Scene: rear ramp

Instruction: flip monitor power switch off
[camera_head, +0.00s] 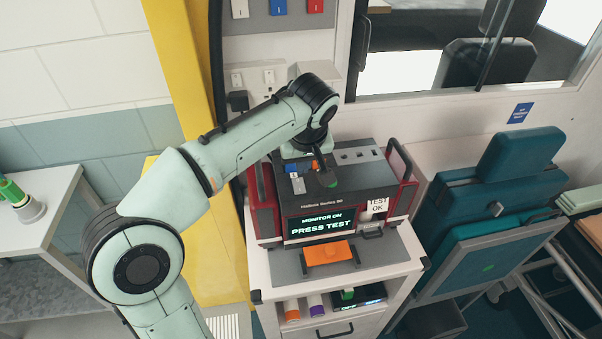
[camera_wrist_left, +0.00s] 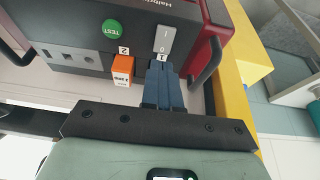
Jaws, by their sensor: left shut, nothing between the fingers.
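The monitor (camera_head: 345,185) is a dark box with red sides on a white cart. Its screen (camera_head: 320,225) reads "MONITOR ON" and "PRESS TEST". The power switch (camera_wrist_left: 167,40) is a light grey plate marked I and O on the monitor's top, by a label 1; it also shows in the head view (camera_head: 298,186). My left gripper (camera_wrist_left: 160,66) is shut and empty, its blue-grey fingertips at the label 1 end of the switch; whether they touch it I cannot tell. In the head view the wrist partly hides the fingers. My right gripper is not in view.
An orange block (camera_wrist_left: 122,70) labelled 2 and a green TEST button (camera_wrist_left: 113,29) sit beside the switch. A handle (camera_head: 401,160) rises at the monitor's right side. A yellow post (camera_head: 190,60) stands left. An orange item (camera_head: 330,253) lies on the cart's front.

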